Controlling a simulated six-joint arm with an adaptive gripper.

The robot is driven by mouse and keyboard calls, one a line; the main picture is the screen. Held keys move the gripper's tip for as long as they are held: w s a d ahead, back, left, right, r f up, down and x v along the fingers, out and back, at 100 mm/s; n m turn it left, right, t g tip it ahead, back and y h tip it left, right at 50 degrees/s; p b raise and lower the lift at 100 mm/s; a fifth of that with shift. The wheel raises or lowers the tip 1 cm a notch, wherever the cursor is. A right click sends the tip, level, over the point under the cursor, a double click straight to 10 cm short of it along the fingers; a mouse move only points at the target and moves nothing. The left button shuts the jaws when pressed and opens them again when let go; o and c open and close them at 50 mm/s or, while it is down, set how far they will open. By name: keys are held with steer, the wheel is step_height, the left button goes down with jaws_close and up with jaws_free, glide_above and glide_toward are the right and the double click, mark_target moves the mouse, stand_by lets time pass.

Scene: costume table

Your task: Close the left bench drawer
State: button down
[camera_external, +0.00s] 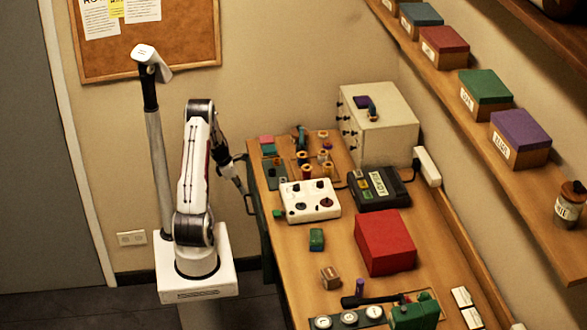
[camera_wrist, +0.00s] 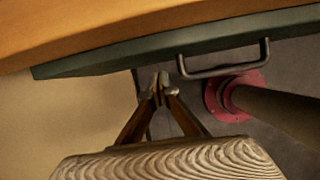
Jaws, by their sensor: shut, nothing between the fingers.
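The wooden bench (camera_external: 288,246) has a dark green drawer front (camera_external: 263,232) along its left side in the external view. In the wrist view the drawer front (camera_wrist: 120,59) runs below the bench's wooden edge (camera_wrist: 110,25), with a dark bar handle (camera_wrist: 225,71) on it. How far the drawer stands out is hard to tell. My gripper (camera_external: 243,190) is beside the bench's left edge, near the drawer front. In the wrist view my gripper (camera_wrist: 160,88) is shut and empty, its tips just below the drawer front and left of the handle. I cannot tell whether they touch it.
A red box (camera_external: 385,242), a white control box (camera_external: 309,200), a dark device (camera_external: 378,188) and small blocks stand on the bench. A cream cabinet (camera_external: 380,128) is at the back. In the wrist view a column with a red flange (camera_wrist: 215,96) stands below the handle.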

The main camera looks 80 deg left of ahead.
steer(key=s+v, duration=0.2)
steer(key=v, duration=0.9)
steer(key=shift+f, duration=0.4)
steer(key=shift+a, duration=0.1)
steer(key=shift+a+f, duration=0.2)
steer(key=shift+a, duration=1)
steer(key=w+f, duration=0.7)
steer(key=f, duration=0.2)
steer(key=shift+w, duration=0.3)
